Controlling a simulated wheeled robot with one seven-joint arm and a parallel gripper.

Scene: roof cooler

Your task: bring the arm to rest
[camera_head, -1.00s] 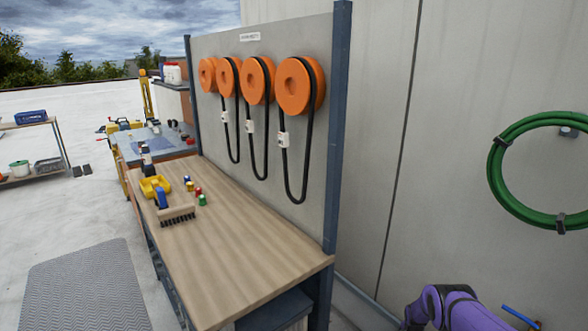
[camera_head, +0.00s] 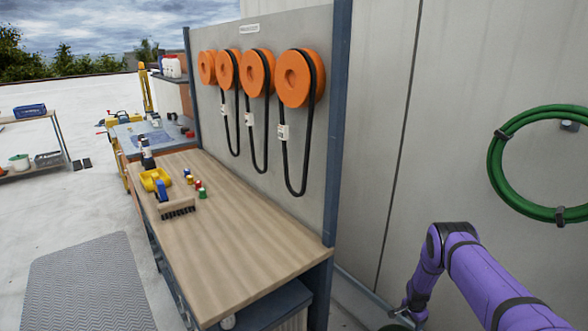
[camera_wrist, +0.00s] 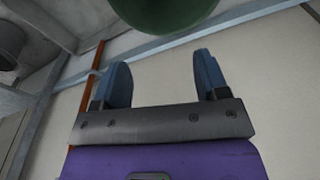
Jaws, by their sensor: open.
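My purple arm shows at the lower right in the head view, bent at the elbow beside the grey wall. My gripper (camera_wrist: 163,82) shows in the wrist view with two blue fingers standing wide apart. Nothing is between the fingers. A dark green rounded thing (camera_wrist: 165,15) shows beyond the fingertips at the top of the wrist view; I cannot tell what it is. In the head view the fingers cannot be made out clearly.
A wooden workbench (camera_head: 225,240) stands left of my arm, with a brush (camera_head: 177,207) and small coloured pieces on it. Orange reels (camera_head: 294,78) with black cables hang on its panel. A green hose coil (camera_head: 497,165) hangs on the wall. A grey mat (camera_head: 90,285) lies on the floor.

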